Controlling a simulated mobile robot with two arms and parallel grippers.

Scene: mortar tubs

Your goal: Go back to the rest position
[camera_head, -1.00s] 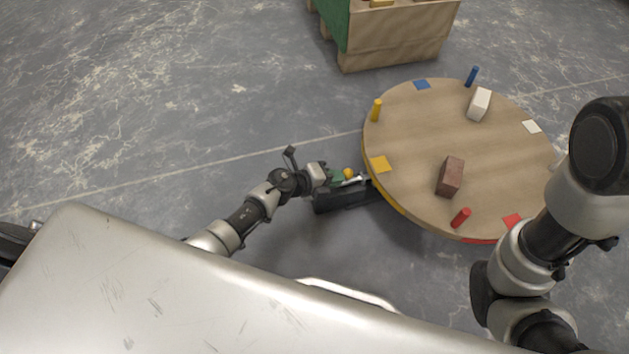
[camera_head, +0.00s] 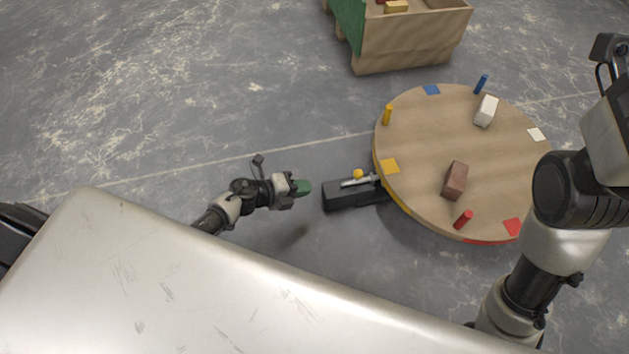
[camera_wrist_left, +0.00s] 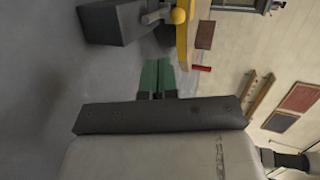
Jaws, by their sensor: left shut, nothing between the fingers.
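My left gripper (camera_head: 303,187) has green fingers and is left of the black box (camera_head: 340,197) with a lever and yellow knob (camera_head: 358,174), clear of it. Its green fingers (camera_wrist_left: 157,76) lie together in the left wrist view, with nothing between them. The round wooden table (camera_head: 428,140) stands right of the box. My right arm comes in at the right side of the head view; its gripper does not show clearly.
A brown block (camera_head: 455,180), a white block (camera_head: 486,111) and several coloured pegs and patches are on the round table. A wooden crate (camera_head: 415,45) with a green side stands behind. Grey floor left of my left gripper is clear.

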